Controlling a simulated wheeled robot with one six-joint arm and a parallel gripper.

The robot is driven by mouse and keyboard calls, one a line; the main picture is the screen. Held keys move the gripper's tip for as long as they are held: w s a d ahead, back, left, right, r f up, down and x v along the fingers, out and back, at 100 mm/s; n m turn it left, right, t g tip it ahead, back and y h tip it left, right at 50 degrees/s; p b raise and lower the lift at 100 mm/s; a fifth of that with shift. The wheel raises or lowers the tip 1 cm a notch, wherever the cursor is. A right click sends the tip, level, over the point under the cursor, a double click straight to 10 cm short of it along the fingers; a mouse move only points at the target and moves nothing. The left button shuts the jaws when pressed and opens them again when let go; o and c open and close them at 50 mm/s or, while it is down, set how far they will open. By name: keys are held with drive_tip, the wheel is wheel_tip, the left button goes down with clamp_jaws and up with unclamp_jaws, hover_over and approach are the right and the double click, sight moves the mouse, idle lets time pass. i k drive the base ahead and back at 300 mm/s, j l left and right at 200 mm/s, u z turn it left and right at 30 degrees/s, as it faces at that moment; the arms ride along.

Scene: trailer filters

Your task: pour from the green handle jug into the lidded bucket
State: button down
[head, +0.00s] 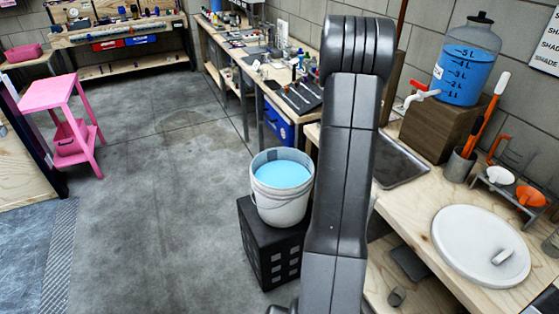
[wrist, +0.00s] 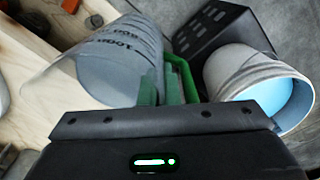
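The lidded bucket (head: 280,190) is white, stands upright on a black crate, and is open, with light blue liquid inside. It also shows in the wrist view (wrist: 225,78), to the right of the jug and apart from it. The green handle jug (wrist: 95,75) is clear with dark printed marks. Its green handle (wrist: 188,80) is at my gripper (wrist: 165,98), which appears shut on it. How much liquid the jug holds cannot be made out. In the head view my arm hides the jug and the gripper. A round white lid (head: 480,246) lies on the bench at right.
The black crate (head: 262,252) stands on the floor beside the wooden bench (head: 415,215). A blue-filled dispenser (head: 466,62) with a red tap sits on a wooden block (head: 432,128). A pink stool (head: 62,95) is at far left. Floor left of the crate is clear.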

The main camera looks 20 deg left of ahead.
sight(282, 178)
drive_tip(key=i+j+z, duration=0.2)
drive_tip(key=j, duration=0.65)
drive_tip(key=i+j+z, duration=0.2)
drive_tip(key=j, duration=0.65)
drive_tip(key=i+j+z, duration=0.15)
drive_tip(key=j, duration=0.75)
drive_tip(key=i+j+z, duration=0.2)
drive_tip(key=j, duration=0.7)
drive_tip(key=i+l+z, duration=0.1)
drive_tip(key=l, duration=0.1)
